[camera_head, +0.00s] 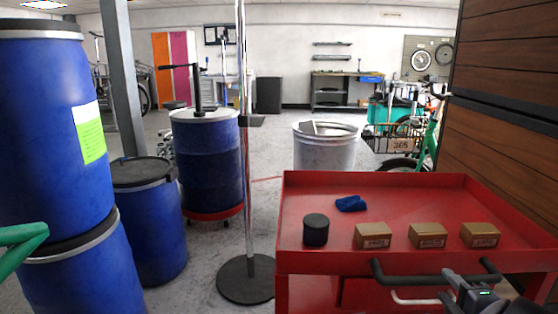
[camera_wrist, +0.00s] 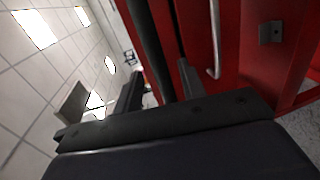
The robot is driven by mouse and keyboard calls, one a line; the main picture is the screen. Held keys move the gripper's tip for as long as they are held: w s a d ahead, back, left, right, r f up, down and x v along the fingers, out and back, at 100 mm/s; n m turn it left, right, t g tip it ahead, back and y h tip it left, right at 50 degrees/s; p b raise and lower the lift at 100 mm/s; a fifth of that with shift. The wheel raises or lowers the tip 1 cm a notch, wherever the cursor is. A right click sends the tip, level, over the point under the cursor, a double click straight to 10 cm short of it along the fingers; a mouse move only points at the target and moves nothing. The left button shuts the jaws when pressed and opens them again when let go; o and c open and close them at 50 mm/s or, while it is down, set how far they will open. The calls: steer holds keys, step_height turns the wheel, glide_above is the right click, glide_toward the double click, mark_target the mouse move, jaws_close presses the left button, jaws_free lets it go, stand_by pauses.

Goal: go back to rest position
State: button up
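My gripper (camera_head: 464,287) is at the lower right in the head view, close to the black handle (camera_head: 430,280) on the front of the red cart (camera_head: 400,258). In the wrist view my gripper (camera_wrist: 160,90) has its two dark fingers apart. The black handle bar (camera_wrist: 150,45) runs through the space between them in the picture, with small gaps at both sides. I cannot tell whether the bar lies between the fingers or beyond them. No object is held.
The cart top carries a black cylinder (camera_head: 316,230), a blue cloth-like item (camera_head: 351,203) and three cardboard boxes (camera_head: 427,236). A pole on a round base (camera_head: 246,279) and blue barrels (camera_head: 150,225) stand left. A wooden wall (camera_head: 505,125) is at right.

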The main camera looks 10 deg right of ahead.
steer(key=shift+b+x, duration=0.7)
steer(key=shift+x, duration=2.05)
